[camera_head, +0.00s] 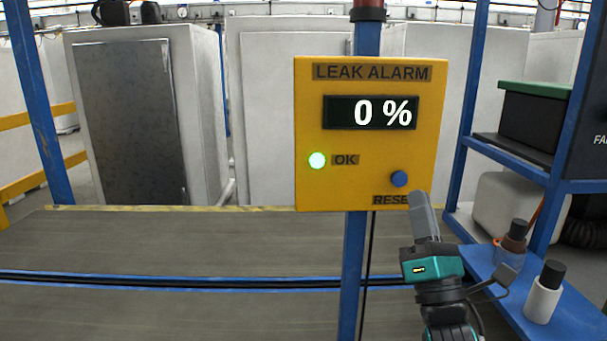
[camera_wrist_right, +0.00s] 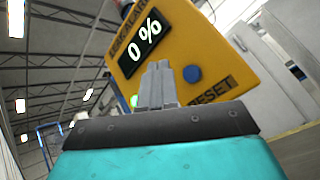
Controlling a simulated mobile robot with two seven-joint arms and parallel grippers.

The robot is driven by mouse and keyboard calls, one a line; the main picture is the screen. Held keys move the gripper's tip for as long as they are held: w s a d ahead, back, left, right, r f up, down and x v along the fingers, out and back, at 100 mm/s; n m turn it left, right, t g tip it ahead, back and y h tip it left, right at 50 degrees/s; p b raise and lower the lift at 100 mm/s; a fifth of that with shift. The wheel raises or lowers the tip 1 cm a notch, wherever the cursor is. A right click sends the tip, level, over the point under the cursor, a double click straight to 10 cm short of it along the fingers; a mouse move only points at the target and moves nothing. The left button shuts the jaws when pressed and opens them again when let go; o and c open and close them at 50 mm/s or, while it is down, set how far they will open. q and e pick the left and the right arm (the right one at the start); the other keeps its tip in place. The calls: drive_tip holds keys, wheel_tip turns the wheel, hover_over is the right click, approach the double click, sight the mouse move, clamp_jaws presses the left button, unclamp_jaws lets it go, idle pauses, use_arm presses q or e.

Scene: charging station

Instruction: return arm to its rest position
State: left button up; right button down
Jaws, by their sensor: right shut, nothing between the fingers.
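My right gripper (camera_head: 421,205) is shut and empty. In the head view its fingertips overlap the lower right corner of the yellow leak alarm box (camera_head: 270,0) just below the blue reset button.

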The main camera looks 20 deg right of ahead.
drive_tip(key=s+a+f+m+g+y, duration=0.1)
drive_tip(key=a+f+m+g+y, duration=0.2)
drive_tip(key=f+m, duration=0.5)
drive_tip(key=a+f+m+g, duration=0.2)
drive_tip(key=f+m+g, duration=0.25)
drive_tip(key=f, duration=0.75)
drive_tip(key=s+a+f+m+g+y, duration=0.1)
drive_tip(key=s+a+f+m+g, duration=0.2)
drive_tip(key=s+f+m, duration=0.3)
drive_tip(key=s+a+f+m+g+y, duration=0.2)
drive_tip(key=s+a+f+m+g, duration=0.2)
drive_tip(key=s+f, duration=0.4)
wheel_tip(320, 180, down, 6)
drive_tip(key=shift+s+r+m+g, duration=0.1)
drive_tip(key=shift+s+m+g, duration=0.2)
drive_tip(key=shift+m+g, duration=0.65)
drive_tip(key=shift+w+a, duration=0.1)
